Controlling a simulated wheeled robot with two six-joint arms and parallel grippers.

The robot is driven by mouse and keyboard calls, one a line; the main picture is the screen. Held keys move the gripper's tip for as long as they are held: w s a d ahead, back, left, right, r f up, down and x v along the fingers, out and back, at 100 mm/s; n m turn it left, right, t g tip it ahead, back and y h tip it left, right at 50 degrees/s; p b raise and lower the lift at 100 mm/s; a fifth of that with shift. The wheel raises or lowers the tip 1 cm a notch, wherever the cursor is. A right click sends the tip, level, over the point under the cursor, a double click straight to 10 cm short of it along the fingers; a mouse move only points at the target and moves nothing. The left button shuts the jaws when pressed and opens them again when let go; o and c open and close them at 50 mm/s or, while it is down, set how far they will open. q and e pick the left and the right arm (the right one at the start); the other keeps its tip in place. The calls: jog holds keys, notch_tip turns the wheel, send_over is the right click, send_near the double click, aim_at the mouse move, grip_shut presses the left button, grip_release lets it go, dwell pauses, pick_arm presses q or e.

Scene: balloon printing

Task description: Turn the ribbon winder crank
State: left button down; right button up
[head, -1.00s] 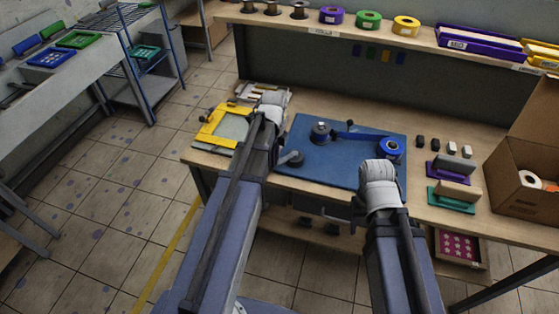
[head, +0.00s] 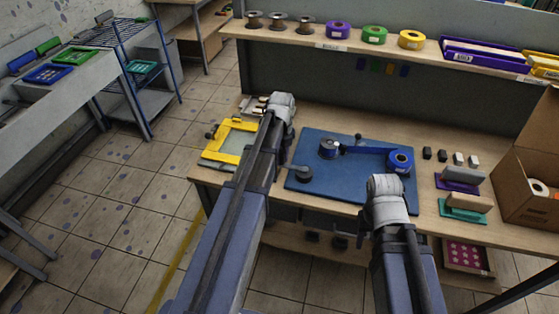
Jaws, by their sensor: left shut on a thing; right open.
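The ribbon winder is a blue board (head: 340,194) on the workbench. A spool with blue ribbon (head: 328,148) stands at its back, and a strip runs right to a blue ribbon roll (head: 400,160). The grey crank hub (head: 304,174) shows at the board's left edge, beside my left arm. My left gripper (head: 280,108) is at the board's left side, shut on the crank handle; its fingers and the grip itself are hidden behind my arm. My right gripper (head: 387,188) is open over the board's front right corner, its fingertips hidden.
A yellow frame (head: 230,143) lies left of my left arm. A shelf (head: 300,36) of ribbon rolls runs behind.

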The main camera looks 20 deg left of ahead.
pick_arm(q)
jog(key=shift+w+d, duration=0.1)
jog(key=shift+w, duration=1.2)
jog(key=shift+w+d, duration=0.1)
jog(key=shift+w, duration=0.2)
jog(key=shift+d, duration=0.1)
jog(key=c, duration=0.7)
grip_release()
jog(key=shift+o, duration=0.2)
jog(key=shift+r, duration=0.1)
